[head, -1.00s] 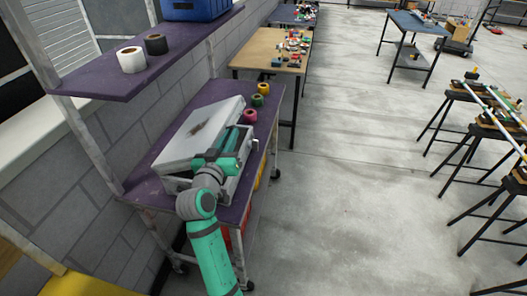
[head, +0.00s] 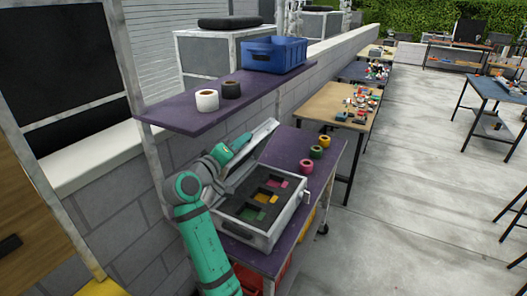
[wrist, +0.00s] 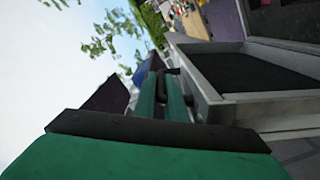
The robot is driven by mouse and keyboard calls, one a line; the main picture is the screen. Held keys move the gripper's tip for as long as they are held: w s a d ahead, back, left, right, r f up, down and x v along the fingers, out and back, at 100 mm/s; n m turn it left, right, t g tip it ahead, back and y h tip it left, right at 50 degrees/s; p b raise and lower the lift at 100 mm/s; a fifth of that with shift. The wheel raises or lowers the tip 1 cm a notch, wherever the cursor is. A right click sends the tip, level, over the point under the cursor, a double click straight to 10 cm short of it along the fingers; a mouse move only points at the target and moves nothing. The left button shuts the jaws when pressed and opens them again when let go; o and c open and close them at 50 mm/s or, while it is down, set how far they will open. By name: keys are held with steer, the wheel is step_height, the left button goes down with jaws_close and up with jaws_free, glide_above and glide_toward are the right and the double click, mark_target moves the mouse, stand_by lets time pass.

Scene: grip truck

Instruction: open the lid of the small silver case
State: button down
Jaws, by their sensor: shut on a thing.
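The silver case (head: 285,222) sits on the purple shelf top with its lid (head: 256,150) raised steeply on the wall side. Its dark foam inside, with green, yellow and pink pieces, is exposed. My gripper (head: 240,143) is at the raised lid's upper edge. In the wrist view my gripper (wrist: 168,88) is shut on the lid's edge, near a dark handle-like part. The lid (wrist: 215,105) shows there as a grey frame with a dark inner face. The exact contact is partly hidden by the fingers.
Pink, green and yellow tape rolls (head: 316,152) stand on the purple top (head: 290,145) beyond the case. An upper shelf (head: 185,115) with white and black rolls and a blue crate (head: 273,54) overhangs close behind the lid. Open floor (head: 420,200) lies to the right.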

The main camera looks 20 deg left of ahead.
steer(key=shift+w+a+r+n, duration=0.1)
steer(key=shift+a+r+n, duration=0.15)
steer(key=shift+a, duration=0.25)
steer(key=shift+w+a+r+n, duration=0.1)
steer(key=shift+a+n, duration=0.15)
steer(key=shift+a, duration=0.2)
steer(key=c, duration=2.1)
jaws_free()
steer(key=shift+s, duration=0.15)
steer(key=s, duration=0.7)
steer(key=s+a, duration=0.1)
steer(key=s, duration=0.2)
steer(key=shift+s+a, duration=0.1)
steer(key=shift+s, duration=0.25)
